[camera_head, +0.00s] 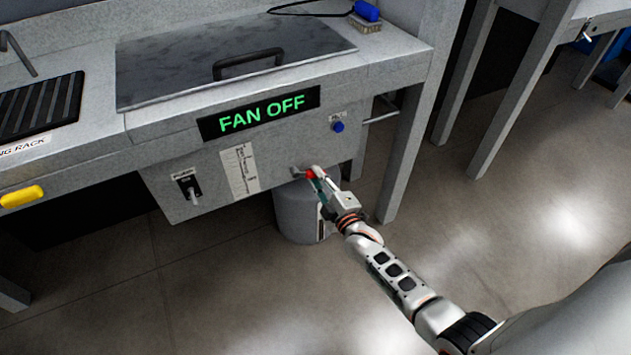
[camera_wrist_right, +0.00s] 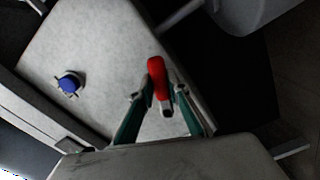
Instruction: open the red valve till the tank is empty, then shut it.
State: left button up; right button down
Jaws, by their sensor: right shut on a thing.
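The red valve (camera_head: 309,173) sticks out low on the front of the grey stand, right of a paper scale. In the right wrist view its red handle (camera_wrist_right: 157,78) lies between my fingers, with a pale metal end below it. My right gripper (camera_head: 315,175) reaches it from the lower right; its green fingers (camera_wrist_right: 159,98) also show in the wrist view, shut on the handle. The tank is under a closed grey lid (camera_head: 190,65) with a dark handle; its level is hidden. A grey bucket (camera_head: 292,212) stands on the floor below the valve. My left gripper is not in view.
A "FAN OFF" display (camera_head: 259,114), a blue knob (camera_head: 338,127) and a black switch (camera_head: 188,187) are on the stand's front. A yellow object (camera_head: 21,196) is at the left edge. Stand legs rise at the right; the floor in front is clear.

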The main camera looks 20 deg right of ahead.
jog(key=n, duration=0.1)
jog(key=r+n, duration=0.1)
jog(key=n, duration=0.1)
jog(key=shift+d+r, duration=0.2)
jog(key=shift+r, duration=0.1)
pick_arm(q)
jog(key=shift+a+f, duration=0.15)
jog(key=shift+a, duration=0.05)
pick_arm(e)
jog(key=shift+r+n, duration=0.35)
jog(key=shift+n, duration=0.45)
jog(key=shift+r, duration=0.1)
jog(key=c, duration=1.9)
grip_release()
jog(key=s, duration=1.2)
jog(key=shift+d, duration=0.3)
